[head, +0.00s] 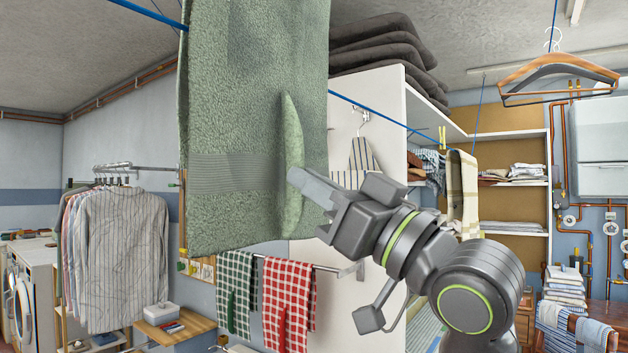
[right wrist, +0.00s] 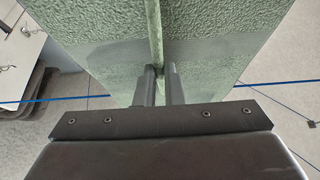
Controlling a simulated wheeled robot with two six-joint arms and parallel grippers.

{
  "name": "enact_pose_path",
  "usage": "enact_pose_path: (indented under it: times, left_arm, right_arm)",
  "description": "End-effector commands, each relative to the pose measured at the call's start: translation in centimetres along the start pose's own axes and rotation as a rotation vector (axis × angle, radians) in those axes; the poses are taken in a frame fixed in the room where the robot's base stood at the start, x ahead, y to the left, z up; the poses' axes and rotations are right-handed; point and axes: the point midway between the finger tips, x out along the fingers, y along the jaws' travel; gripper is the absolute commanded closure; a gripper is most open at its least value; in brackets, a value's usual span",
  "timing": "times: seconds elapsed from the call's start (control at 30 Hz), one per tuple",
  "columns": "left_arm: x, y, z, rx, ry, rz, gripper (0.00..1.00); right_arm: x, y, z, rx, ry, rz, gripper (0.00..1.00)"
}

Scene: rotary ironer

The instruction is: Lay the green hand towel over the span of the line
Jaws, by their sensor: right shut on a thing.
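The green hand towel (head: 235,110) hangs large in the middle of the head view, with its top out of frame. My right gripper (head: 298,180) is shut on a raised fold of it near the towel's right side. In the right wrist view the two fingers (right wrist: 162,78) pinch the fold of the green towel (right wrist: 205,40). The blue line (head: 375,112) shows on both sides of the towel and passes behind it in the head view. It also shows in the right wrist view (right wrist: 285,81). My left gripper is not in view.
A cream checked cloth (head: 462,195) hangs farther along at the right. Wooden hangers (head: 555,75) hang at upper right. A white shelf unit (head: 395,90) with dark folded textiles stands behind the towel. Green and red checked towels (head: 288,300) hang on a rail below.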

Motion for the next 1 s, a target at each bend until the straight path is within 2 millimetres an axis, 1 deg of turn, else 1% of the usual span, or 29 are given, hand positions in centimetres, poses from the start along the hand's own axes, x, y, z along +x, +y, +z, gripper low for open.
enact_pose_path:
  times: [0.03, 1.0]
  left_arm:
    - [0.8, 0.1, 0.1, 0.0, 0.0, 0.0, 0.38]
    - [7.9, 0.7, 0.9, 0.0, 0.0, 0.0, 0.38]
  right_arm:
    - [-0.4, 0.0, 0.8, 0.0, 0.001, 0.0, 1.0]
    - [-4.4, 0.0, 8.5, 0.0, 0.002, 0.0, 1.0]
